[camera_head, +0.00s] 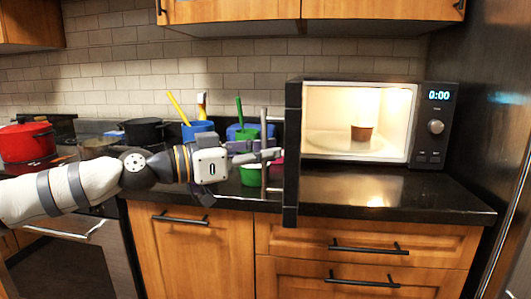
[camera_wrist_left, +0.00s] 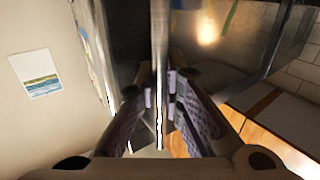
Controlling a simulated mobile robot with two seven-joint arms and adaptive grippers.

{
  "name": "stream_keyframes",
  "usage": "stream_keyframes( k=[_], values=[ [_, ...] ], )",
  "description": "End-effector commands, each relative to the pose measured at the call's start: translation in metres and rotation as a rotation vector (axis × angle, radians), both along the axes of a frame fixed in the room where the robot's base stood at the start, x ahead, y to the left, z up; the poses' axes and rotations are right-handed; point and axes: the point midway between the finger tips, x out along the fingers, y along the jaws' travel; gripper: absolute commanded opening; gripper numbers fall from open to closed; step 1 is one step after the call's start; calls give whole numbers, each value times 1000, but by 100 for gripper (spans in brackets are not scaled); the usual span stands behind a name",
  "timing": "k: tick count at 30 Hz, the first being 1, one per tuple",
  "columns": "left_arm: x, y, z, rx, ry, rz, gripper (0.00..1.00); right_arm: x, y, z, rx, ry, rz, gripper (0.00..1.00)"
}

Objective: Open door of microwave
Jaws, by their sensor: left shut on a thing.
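The microwave (camera_head: 432,140) stands on the dark counter with its lit inside showing a brown cup (camera_head: 362,133) on the turntable. Its black door (camera_head: 291,150) is swung open and points out toward me, seen nearly edge-on at the left of the opening. The door's vertical metal handle (camera_head: 264,150) is on the door's left side. My left gripper (camera_head: 266,155) is shut on this handle. In the left wrist view the handle (camera_wrist_left: 159,50) runs between the fingers (camera_wrist_left: 160,112). My right gripper is not in view.
Left of the door are blue cups (camera_head: 198,131) holding utensils and a green cup (camera_head: 250,177). A red pot (camera_head: 27,142) and a black pot (camera_head: 145,130) sit on the stove. Drawers (camera_head: 365,247) lie below the counter. A dark tall panel (camera_head: 492,90) stands at the right.

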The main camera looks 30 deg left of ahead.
Motion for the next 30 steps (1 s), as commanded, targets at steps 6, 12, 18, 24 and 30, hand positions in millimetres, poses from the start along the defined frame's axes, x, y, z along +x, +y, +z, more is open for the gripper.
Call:
stream_keyframes(
  k=[6, 12, 18, 24, 30],
  values=[
    [-1, -2, -3, 3, 8, -7, 29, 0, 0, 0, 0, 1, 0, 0],
    [0, -1, -2, 1, 4, -4, 29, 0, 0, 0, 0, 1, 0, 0],
    [-15, 9, 1, -3, -3, -1, 29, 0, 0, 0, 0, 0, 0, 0],
    [-61, 39, -1, -5, 2, 3, 29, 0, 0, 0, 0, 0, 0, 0],
    [-95, 58, -2, 0, 5, -1, 29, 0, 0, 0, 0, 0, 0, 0]
  ],
)
